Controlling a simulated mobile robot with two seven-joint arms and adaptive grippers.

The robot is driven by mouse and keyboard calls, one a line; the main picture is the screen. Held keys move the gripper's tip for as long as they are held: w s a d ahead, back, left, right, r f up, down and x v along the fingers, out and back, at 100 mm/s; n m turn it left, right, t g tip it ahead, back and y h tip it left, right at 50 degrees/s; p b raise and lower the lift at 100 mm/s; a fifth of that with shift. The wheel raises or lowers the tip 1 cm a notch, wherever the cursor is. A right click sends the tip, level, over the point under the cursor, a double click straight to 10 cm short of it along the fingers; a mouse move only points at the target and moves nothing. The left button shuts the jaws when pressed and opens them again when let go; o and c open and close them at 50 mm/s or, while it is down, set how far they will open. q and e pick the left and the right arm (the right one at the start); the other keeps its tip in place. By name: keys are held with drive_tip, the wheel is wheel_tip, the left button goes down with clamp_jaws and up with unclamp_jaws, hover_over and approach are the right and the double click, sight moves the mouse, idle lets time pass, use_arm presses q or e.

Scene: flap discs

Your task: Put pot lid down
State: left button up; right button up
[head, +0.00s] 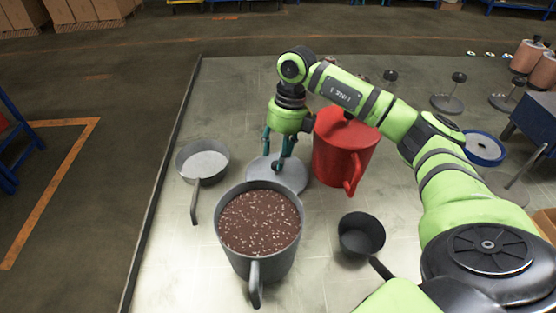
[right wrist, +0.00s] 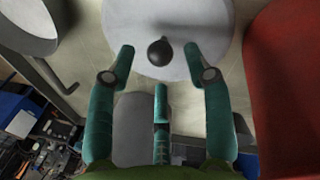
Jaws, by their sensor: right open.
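The round light-grey pot lid (head: 294,176) lies flat on the table behind the large grey pot (head: 272,268), left of the red pot (head: 342,160). In the right wrist view the lid (right wrist: 190,22) shows with its dark round knob (right wrist: 160,52). My right gripper (head: 278,160) is over the lid with its fingers pointing down. Its teal fingers (right wrist: 160,62) are spread and apart from the knob, which shows between the fingertips. The large grey pot stands uncovered, full of a brown speckled mass. My left gripper is not in view.
A grey saucepan (head: 203,160) stands left of the lid, its handle toward me. A small dark pan (head: 361,235) is at front right. Other knobbed lids (head: 447,103) and a blue-rimmed disc (head: 484,147) lie farther right. The table's left front is clear.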

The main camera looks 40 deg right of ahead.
sight(285, 169)
wheel_tip(285, 169, up, 9)
drive_tip(key=d+b, duration=0.1)
drive_tip(key=shift+d+r, duration=0.2)
drive_tip(key=shift+d, duration=0.2)
